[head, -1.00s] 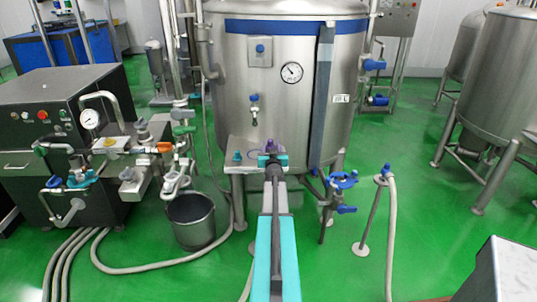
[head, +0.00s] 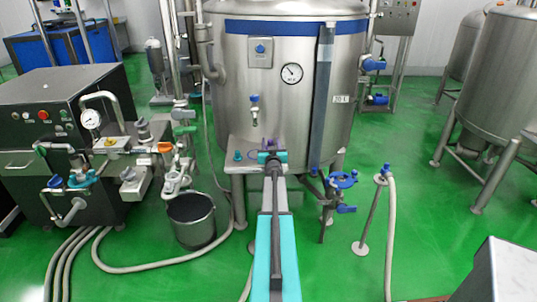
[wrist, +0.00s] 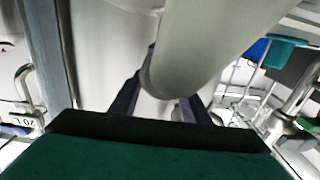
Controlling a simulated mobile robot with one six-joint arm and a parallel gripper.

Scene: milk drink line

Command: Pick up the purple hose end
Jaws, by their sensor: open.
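The purple hose end (head: 267,142) is in the head view, at the small steel shelf in front of the big tank. My gripper (head: 271,155) covers most of it. In the wrist view my gripper (wrist: 160,100) is open, with one dark finger on each side of a thick grey tube (wrist: 195,40). The tube comes down from the top and ends between the fingers. Slivers of purple show near the fingers. I cannot tell whether the fingers touch the tube.
A steel shelf (head: 246,165) with a teal fitting (head: 238,155) stands by the tank (head: 285,100). A bucket (head: 191,222) and a grey hose lie on the floor to the left. Blue valves (head: 342,181) and a hose stand (head: 369,215) are to the right.

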